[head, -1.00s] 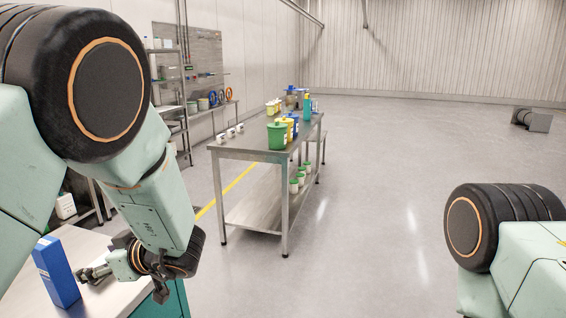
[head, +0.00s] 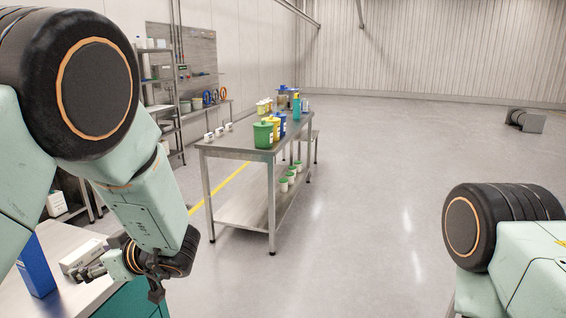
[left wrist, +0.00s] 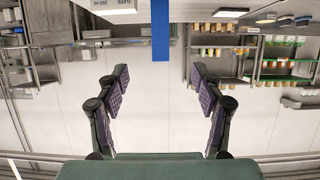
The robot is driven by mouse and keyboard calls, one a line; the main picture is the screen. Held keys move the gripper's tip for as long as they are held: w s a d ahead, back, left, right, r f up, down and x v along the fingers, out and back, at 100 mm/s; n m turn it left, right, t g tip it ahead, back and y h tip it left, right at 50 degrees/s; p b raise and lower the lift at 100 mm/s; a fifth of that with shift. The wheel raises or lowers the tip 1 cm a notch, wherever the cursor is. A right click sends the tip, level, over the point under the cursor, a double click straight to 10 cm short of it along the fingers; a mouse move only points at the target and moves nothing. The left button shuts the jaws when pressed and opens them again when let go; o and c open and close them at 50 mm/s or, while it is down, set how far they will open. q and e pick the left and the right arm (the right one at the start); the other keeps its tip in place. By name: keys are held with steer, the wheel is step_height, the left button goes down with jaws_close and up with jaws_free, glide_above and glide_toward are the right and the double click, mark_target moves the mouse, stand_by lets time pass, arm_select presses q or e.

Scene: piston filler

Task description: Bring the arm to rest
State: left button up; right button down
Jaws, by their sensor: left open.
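My left arm comes in from the left in the head view and bends down, with its left gripper (head: 90,272) low over the near bench. In the left wrist view the left gripper (left wrist: 160,100) has its two purple-padded fingers wide apart with nothing between them. A blue box (head: 36,266) stands on the bench to the left of the gripper, apart from it. Of my right arm only a dark joint and pale green links show at the lower right; its gripper is not in view.
The near bench (head: 62,300) holds a whitish box (head: 82,256) just behind the gripper. A metal table (head: 240,146) beyond carries a green bucket (head: 263,135), yellow and blue containers and small white cups. The floor to the right is clear up to a grey block (head: 526,121).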

arm_select(q)
steer(key=s+d+f+m+t+h+b, duration=0.1)
steer(key=s+d+f+m+h, duration=0.25)
steer(key=f, duration=0.35)
steer(key=s+d+f+m+t+h+b, duration=0.1)
steer(key=s+d+f+m+h, duration=0.1)
steer(key=f+m, duration=0.35)
steer(key=s+d+f+m+t+h+b, duration=0.1)
steer(key=s+d+f+m+h, duration=0.15)
steer(key=f, duration=0.65)
steer(key=s+d+f+m+g+h+b, duration=0.1)
steer(key=s+f+g, duration=0.1)
steer(key=s+f, duration=0.3)
steer(key=s+d+f+g+h+b, duration=0.2)
steer(key=s+f, duration=0.3)
steer(key=s, duration=0.7)
steer(key=s+d+f+m+g+h+b, duration=0.1)
steer(key=s+d+f+g+h+b, duration=0.1)
steer(key=s+f, duration=0.3)
steer(key=s, duration=0.3)
steer(key=shift+s+d+m+g, duration=0.25)
steer(key=shift+s+m+g, duration=0.1)
steer(key=shift+g, duration=0.05)
arm_select(e)
step_height(320, 180, down, 8)
steer(key=shift+f, duration=0.15)
arm_select(q)
steer(key=shift+d, duration=0.1)
arm_select(e)
steer(key=shift+d, duration=0.1)
